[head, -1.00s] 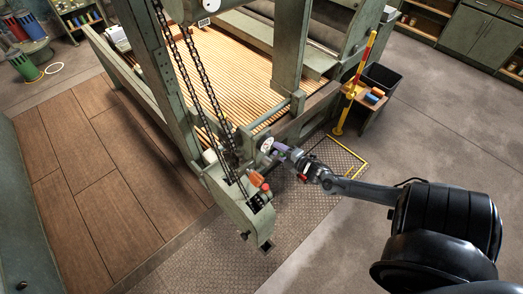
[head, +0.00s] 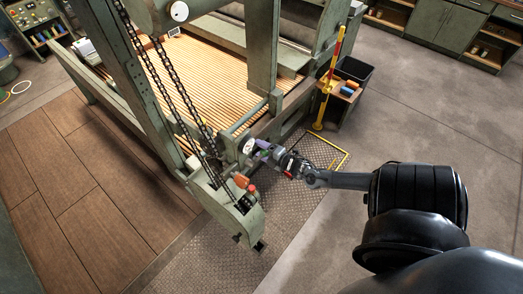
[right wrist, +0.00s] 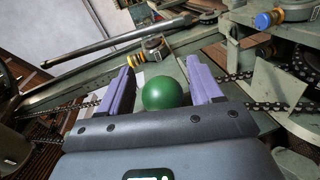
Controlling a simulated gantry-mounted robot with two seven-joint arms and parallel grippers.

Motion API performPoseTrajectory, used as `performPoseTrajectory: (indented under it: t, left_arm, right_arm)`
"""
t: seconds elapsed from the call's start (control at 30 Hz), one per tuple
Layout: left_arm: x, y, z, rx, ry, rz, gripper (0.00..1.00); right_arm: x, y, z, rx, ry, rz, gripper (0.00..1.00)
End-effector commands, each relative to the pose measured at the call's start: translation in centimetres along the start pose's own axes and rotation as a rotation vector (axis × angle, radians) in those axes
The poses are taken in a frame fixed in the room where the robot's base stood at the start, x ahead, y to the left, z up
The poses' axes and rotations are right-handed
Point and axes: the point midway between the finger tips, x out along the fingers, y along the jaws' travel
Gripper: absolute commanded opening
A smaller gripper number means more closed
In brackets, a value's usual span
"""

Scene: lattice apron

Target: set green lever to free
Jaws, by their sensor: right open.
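The green ball knob of the lever (right wrist: 165,93) shows in the right wrist view, between the two purple fingers of my right gripper (right wrist: 160,64). The fingers are open, with a gap on both sides of the knob. The lever's shaft is hidden behind the knob. In the head view my right gripper (head: 262,150) is beside the loom's green end housing (head: 222,207), close to a round white dial (head: 248,146). No mark for the free position can be read. My left gripper is not in view.
A red knob (head: 252,188) and an orange-brown handle (head: 240,180) sit on the housing near my gripper. Chains (head: 168,75) run down the loom post. A yellow post (head: 327,90) and a dark bin (head: 353,72) stand behind. The floor at right is open.

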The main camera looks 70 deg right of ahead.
Motion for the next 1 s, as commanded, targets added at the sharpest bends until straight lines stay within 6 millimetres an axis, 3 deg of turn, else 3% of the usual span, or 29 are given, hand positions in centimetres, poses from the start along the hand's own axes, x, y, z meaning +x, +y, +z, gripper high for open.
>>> performPoseTrajectory:
  t: [0.27, 0.8, 1.0]
  left_arm:
    - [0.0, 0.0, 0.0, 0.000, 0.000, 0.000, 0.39]
    - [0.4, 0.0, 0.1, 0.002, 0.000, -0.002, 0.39]
    - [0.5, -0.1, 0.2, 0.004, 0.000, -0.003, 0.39]
  right_arm:
    - [-0.8, -0.1, -0.1, 0.001, 0.001, -0.002, 0.64]
    - [-8.5, -0.1, 0.0, 0.001, 0.000, -0.003, 0.64]
    - [-10.3, -0.1, 0.0, 0.000, 0.000, -0.001, 0.64]
